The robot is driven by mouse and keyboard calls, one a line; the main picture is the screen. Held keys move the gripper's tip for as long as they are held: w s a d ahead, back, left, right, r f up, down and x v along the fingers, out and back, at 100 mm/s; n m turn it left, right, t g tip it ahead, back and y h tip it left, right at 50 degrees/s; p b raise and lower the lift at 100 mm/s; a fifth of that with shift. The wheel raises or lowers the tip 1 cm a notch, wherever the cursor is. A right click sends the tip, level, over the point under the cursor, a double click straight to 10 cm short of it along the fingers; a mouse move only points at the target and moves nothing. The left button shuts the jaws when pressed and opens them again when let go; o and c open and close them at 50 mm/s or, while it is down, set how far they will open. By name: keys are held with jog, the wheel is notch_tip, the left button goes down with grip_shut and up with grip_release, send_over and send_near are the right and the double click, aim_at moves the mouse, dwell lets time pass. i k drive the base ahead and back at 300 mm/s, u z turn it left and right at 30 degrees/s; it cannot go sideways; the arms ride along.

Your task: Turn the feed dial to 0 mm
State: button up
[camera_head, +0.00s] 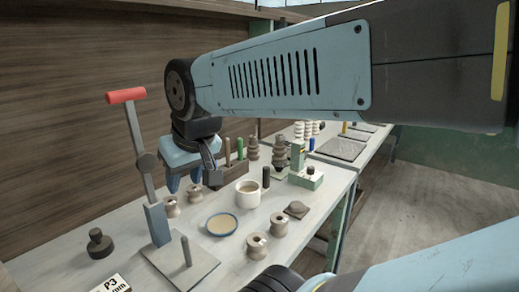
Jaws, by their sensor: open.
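I cannot make out a feed dial or its scale for sure. A small green-based device (304,180) with a dark knob stands at the table's right edge, beyond the white mug; any markings on it are too small to read. My gripper (188,181) hangs over the left-middle of the table, pointing down. It is open and empty, beside the red-handled lever stand and above small spools, touching nothing that I can see.
The lever stand (157,224) rises tall at left. A blue-rimmed dish (221,225), white mug (249,195), several spools (257,245) and a dark weight (100,244) stand on the table. A wooden tool block (232,172) is behind. My arm hides part of the back.

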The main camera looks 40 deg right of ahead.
aim_at(310, 170)
jog(key=u, duration=0.85)
jog(key=k, duration=1.6)
jog(key=z, duration=1.5)
jog(key=i, duration=0.8)
jog(key=z, duration=0.05)
